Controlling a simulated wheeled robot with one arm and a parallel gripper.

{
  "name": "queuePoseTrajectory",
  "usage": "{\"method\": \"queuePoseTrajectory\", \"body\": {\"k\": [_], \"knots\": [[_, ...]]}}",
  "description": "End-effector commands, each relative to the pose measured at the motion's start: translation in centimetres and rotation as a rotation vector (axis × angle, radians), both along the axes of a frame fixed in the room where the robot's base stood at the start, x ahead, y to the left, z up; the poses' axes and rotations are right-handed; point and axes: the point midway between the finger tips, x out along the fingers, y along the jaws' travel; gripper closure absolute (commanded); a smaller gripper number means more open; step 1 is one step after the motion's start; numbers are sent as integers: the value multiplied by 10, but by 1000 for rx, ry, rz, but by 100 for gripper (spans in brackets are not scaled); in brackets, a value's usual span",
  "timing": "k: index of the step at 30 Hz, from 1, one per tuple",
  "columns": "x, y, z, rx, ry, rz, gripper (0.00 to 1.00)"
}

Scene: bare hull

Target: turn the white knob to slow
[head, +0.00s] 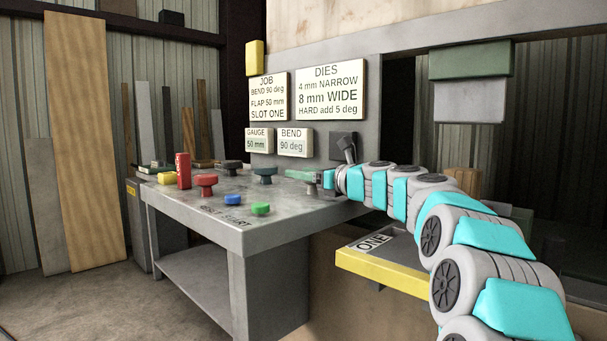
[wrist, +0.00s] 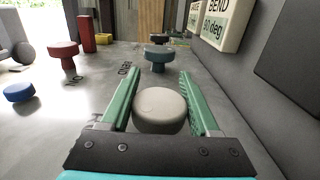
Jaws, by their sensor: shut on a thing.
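The white knob (wrist: 160,108) is round with a pale flat top, in the middle of the wrist view. My gripper (wrist: 158,84) has green fingers, one on each side of the knob, and is shut on it. In the head view my gripper (head: 316,178) reaches in from the right over the back right of the grey bench. No slow mark or pointer is readable around the knob.
The bench (head: 262,236) also bears a red knob (head: 206,181), a blue-grey knob (head: 264,174), a dark knob (head: 233,167), a blue button (head: 234,200) and a green button (head: 260,208). A panel with signs (head: 330,92) rises behind. A yellow-edged tray (head: 385,272) lies right.

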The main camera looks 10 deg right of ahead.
Motion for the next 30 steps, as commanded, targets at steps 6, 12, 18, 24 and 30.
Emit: {"method": "queuePoseTrajectory", "body": {"k": [6, 12, 18, 24, 30], "knots": [[0, 2, 1, 3, -3, 67, 93], [-2, 2, 1, 1, -2, 129, 93], [-3, 3, 1, 1, -1, 131, 93], [-3, 3, 0, 0, 0, 130, 21], [-2, 3, 0, 0, 0, 130, 8]]}}
